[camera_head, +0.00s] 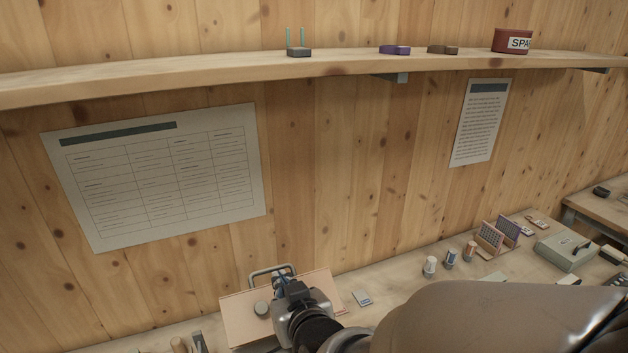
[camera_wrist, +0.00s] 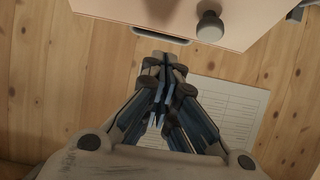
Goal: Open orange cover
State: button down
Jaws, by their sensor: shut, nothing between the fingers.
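The cover is a pale orange panel (camera_head: 238,318) on the bench, and its face fills the top of the wrist view (camera_wrist: 130,10). A grey round knob (camera_head: 261,308) is on it, also in the wrist view (camera_wrist: 210,28). A grey bar handle (camera_head: 262,273) stands at its far edge; it also shows in the wrist view (camera_wrist: 150,34). My gripper (camera_head: 284,272) is over the panel near the handle. In the wrist view its fingers (camera_wrist: 164,62) are together and empty, close to the handle. I cannot tell whether they touch it.
A wooden shelf (camera_head: 200,76) runs along the wall above, with small boxes and a red tin (camera_head: 506,41). Two printed sheets hang on the wall. Right of the cover are small cans (camera_head: 451,258) and a grey-green box (camera_head: 563,252).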

aim_at(273, 270)
jog(key=b+x, duration=0.1)
jog(key=x, duration=0.8)
jog(key=shift+w+a+f, duration=0.1)
jog(key=shift+w+f, duration=0.1)
